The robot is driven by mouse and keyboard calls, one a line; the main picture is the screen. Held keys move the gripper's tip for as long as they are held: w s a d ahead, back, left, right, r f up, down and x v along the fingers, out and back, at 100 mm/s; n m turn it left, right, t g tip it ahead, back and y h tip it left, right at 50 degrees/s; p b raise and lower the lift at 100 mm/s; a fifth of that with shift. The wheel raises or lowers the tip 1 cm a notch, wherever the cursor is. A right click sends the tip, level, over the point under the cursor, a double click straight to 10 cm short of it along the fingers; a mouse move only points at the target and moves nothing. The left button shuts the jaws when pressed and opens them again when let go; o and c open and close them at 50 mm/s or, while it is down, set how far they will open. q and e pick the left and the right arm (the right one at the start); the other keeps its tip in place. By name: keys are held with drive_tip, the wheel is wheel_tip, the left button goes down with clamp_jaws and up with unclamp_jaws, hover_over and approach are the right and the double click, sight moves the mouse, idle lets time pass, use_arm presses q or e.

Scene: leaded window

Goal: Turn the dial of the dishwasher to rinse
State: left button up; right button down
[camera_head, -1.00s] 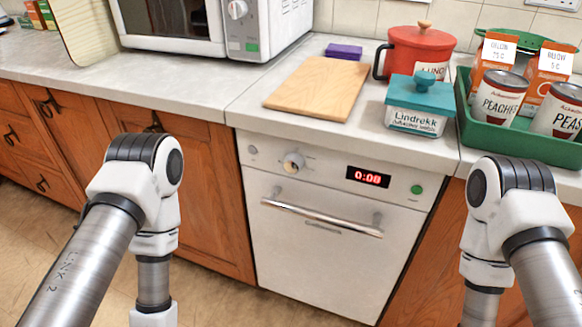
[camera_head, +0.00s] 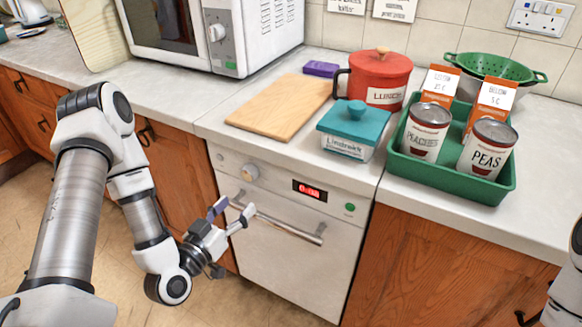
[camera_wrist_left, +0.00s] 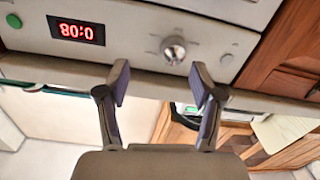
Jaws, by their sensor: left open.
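The dishwasher (camera_head: 290,245) is a white front under the worktop. Its silver dial (camera_head: 250,173) is at the upper left of the panel, with a red-lit display (camera_head: 310,190) and a green button (camera_head: 349,208) to its right. My left gripper (camera_head: 234,208) is open and empty, just in front of the panel below the dial, near the left end of the bar handle. In the left wrist view, which is upside down, the dial (camera_wrist_left: 173,50) shows beyond the parted fingers (camera_wrist_left: 159,76), apart from them. I cannot read any dial markings. My right gripper is out of view.
The bar handle (camera_head: 280,222) sticks out across the door. The floor (camera_head: 120,265) at left is clear.

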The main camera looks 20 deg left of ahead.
sight(247, 176)
use_arm(q)
drive_tip(key=shift+n+y, duration=0.3)
drive_tip(key=w+b, duration=0.1)
drive_tip(key=w, duration=0.1)
drive_tip(key=w+a+r+b, duration=0.1)
drive_tip(key=w, duration=0.1)
drive_tip(key=w+a+b, duration=0.1)
drive_tip(key=w+b, duration=0.1)
drive_tip(key=shift+w+r, duration=0.15)
drive_tip(key=shift+w, duration=0.75)
drive_tip(key=c, duration=1.1)
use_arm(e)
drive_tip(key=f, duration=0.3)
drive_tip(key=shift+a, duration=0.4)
